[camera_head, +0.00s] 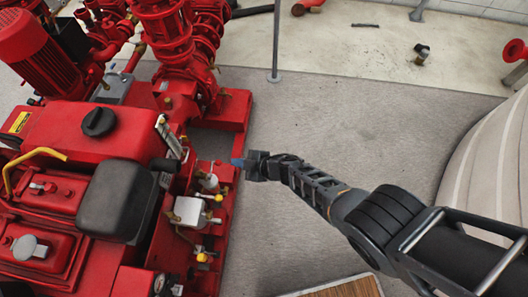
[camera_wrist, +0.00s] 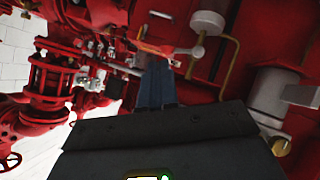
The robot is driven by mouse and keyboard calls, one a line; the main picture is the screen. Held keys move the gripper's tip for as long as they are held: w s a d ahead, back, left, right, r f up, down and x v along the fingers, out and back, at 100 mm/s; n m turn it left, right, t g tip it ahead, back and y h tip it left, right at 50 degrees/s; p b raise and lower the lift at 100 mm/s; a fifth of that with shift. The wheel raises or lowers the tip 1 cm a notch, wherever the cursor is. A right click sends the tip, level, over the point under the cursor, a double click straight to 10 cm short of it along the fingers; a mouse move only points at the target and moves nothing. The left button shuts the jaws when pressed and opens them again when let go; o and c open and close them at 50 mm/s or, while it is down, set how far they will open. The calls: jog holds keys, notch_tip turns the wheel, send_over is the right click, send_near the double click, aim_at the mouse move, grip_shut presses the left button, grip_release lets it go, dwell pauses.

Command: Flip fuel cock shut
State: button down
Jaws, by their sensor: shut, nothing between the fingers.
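The red fire pumpset (camera_head: 70,140) fills the left of the head view. My gripper (camera_head: 238,162) is at its right side, level with a cluster of small fittings, and its fingers are shut with nothing between them. In the wrist view my blue-grey fingers (camera_wrist: 155,80) point at a small orange-red lever-like part (camera_wrist: 155,48) beside a grey round cap (camera_wrist: 207,22). Yellow-knobbed fittings (camera_head: 217,197) sit just below the gripper in the head view. I cannot tell for certain which part is the fuel cock, or whether my fingertips touch the lever.
A white-topped box (camera_head: 190,211) and a brass pipe (camera_wrist: 236,62) are close by. A grey cylinder (camera_wrist: 275,95) stands to the right in the wrist view. Grey floor (camera_head: 330,130) is clear right of the pumpset. A thin post (camera_head: 275,45) stands behind.

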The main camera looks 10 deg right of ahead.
jog(key=s+d+r+p, duration=0.2)
jog(key=d+r+p, duration=0.1)
jog(key=d, duration=0.3)
jog(key=shift+d+r+p, duration=0.3)
jog(key=shift+r+p, duration=0.1)
jog(key=shift+r, duration=0.45)
jog(key=shift+s+r, duration=0.1)
